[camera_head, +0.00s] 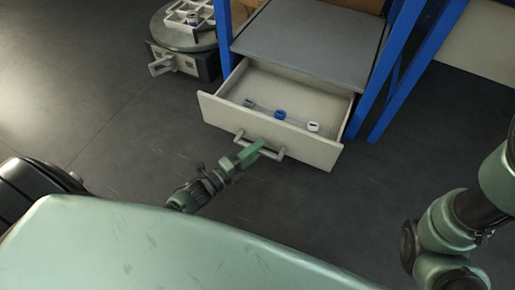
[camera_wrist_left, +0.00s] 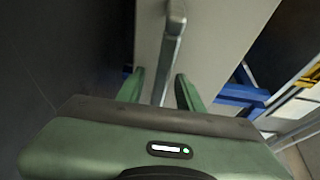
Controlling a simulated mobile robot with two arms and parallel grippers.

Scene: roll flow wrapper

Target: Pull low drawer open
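The low drawer (camera_head: 310,152) is pale grey and stands well out from the blue-framed cabinet, its inside visible from above. A bar handle (camera_head: 279,155) runs along its front. My left gripper (camera_head: 250,152) is at this handle. In the left wrist view the handle (camera_wrist_left: 171,50) passes between the two green fingers of my left gripper (camera_wrist_left: 160,90). The fingers are apart, with a gap showing on both sides of the bar. The right arm shows at the right edge of the head view, but its gripper is out of view.
A blue roll (camera_head: 279,114), a white roll (camera_head: 313,126) and a small grey item (camera_head: 249,103) lie in the drawer. Blue posts (camera_head: 405,60) flank the cabinet. A round-topped unit (camera_head: 185,38) with a white tray stands at the back left. The dark floor before the drawer is clear.

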